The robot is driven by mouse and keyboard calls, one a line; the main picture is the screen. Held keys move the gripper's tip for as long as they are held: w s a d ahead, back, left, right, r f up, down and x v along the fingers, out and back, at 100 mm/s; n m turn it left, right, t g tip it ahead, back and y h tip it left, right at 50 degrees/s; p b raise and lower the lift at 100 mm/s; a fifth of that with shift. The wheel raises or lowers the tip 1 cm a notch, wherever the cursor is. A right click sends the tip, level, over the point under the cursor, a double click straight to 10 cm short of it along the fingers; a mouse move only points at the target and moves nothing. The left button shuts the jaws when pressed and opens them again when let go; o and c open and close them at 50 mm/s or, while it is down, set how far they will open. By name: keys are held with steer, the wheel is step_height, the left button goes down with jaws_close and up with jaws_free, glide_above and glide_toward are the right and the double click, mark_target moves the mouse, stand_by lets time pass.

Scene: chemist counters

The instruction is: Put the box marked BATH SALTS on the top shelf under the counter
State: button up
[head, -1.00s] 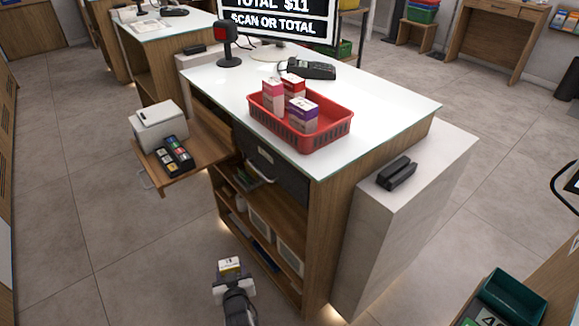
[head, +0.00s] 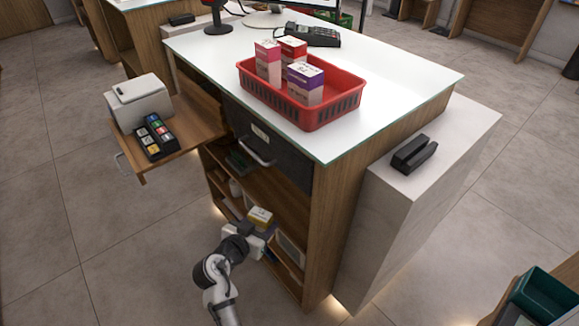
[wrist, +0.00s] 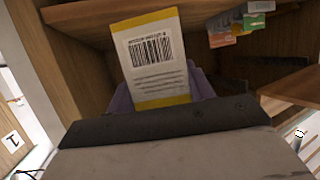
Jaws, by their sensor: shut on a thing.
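My gripper (head: 262,229) is shut on a small white and yellow box (head: 260,217), held at the open front of the shelves under the counter. In the wrist view the box (wrist: 152,60) shows a barcode and small print; I cannot read its name there. The top shelf (head: 262,193) under the counter is just above and behind the box in the head view. In the wrist view a wooden board (wrist: 80,15) passes behind the box's upper end. The fingertips are mostly hidden in both views.
A dark drawer (head: 265,145) with a handle is above the shelves. A red basket (head: 325,115) of boxes stands on the counter. Floor at left is clear.

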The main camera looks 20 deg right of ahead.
steer(key=w+d+p, duration=0.1)
steer(key=w+d, duration=0.3)
steer(key=w+d+p, duration=0.1)
steer(key=w+d, duration=0.3)
steer(key=w+d+p, duration=0.1)
steer(key=w+d, duration=0.3)
steer(key=d, duration=0.1)
steer(key=shift+p, duration=0.4)
steer(key=shift+f, duration=1.7)
steer(key=shift+f, duration=0.2)
steer(key=o, duration=1)
steer(key=shift+r, duration=0.1)
steer(key=shift+o, duration=0.3)
steer(key=shift+r, duration=0.1)
